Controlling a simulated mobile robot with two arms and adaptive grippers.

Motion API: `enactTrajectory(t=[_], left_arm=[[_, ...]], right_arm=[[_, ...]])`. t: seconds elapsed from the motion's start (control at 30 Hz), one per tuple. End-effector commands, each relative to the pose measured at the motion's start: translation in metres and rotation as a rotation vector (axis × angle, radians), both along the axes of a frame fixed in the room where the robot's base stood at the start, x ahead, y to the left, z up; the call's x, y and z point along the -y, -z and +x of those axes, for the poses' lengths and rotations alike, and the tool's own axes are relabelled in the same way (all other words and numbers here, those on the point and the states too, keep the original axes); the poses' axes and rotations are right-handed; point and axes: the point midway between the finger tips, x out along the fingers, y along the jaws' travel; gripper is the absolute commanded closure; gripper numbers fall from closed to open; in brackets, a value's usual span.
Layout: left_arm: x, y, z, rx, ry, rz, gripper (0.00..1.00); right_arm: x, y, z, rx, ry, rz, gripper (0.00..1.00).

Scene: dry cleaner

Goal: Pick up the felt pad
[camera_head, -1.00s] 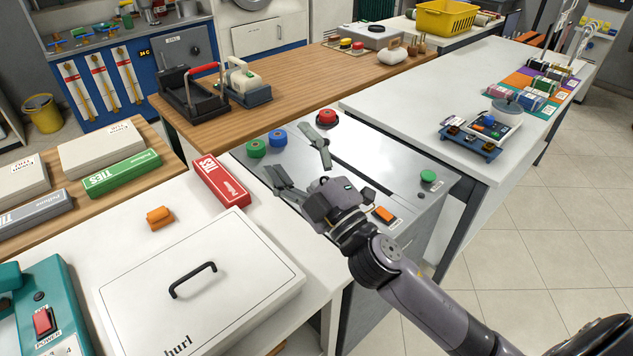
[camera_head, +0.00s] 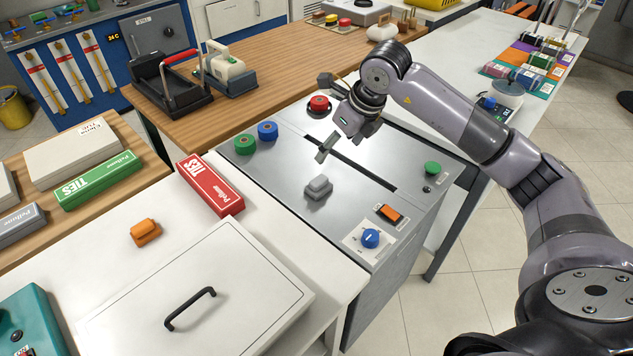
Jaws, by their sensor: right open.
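A small grey stepped block (camera_head: 318,188), which looks like the felt pad, lies on the steel top of the grey machine (camera_head: 275,178). A similar orange block (camera_head: 145,232) lies on the white table to the left; I cannot tell for certain which one is felt. My right gripper (camera_head: 325,115) is open and empty above the machine's slot, with its fingers spread. It is behind the grey block in the picture and apart from it. My left gripper is not in view.
Green and blue knobs (camera_head: 256,138), a red button (camera_head: 319,105), a green button (camera_head: 432,168), an orange switch (camera_head: 390,213) and a blue dial (camera_head: 370,238) stand up from the machine. A red TIES box (camera_head: 210,184) borders its left edge.

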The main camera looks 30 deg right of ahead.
Motion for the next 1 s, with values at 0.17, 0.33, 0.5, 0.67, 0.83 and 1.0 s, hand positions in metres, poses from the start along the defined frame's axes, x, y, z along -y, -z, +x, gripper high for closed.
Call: enactTrajectory(t=[0.17,0.33,0.5,0.67,0.83,1.0], left_arm=[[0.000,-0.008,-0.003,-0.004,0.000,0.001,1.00],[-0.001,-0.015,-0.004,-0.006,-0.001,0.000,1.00],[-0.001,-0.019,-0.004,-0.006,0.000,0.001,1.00],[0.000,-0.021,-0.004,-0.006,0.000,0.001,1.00],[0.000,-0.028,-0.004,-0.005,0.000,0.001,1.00],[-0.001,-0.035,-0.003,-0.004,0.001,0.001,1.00]], right_arm=[[-0.005,0.032,0.011,-0.010,0.001,0.001,0.23],[-0.009,0.067,0.024,-0.010,0.000,0.000,0.23],[-0.013,0.095,0.036,-0.007,-0.001,0.002,0.23],[-0.014,0.107,0.041,-0.004,-0.002,0.001,0.23],[-0.014,0.121,0.044,-0.008,-0.002,0.001,0.23],[-0.015,0.146,0.053,-0.006,-0.001,0.002,0.23]])
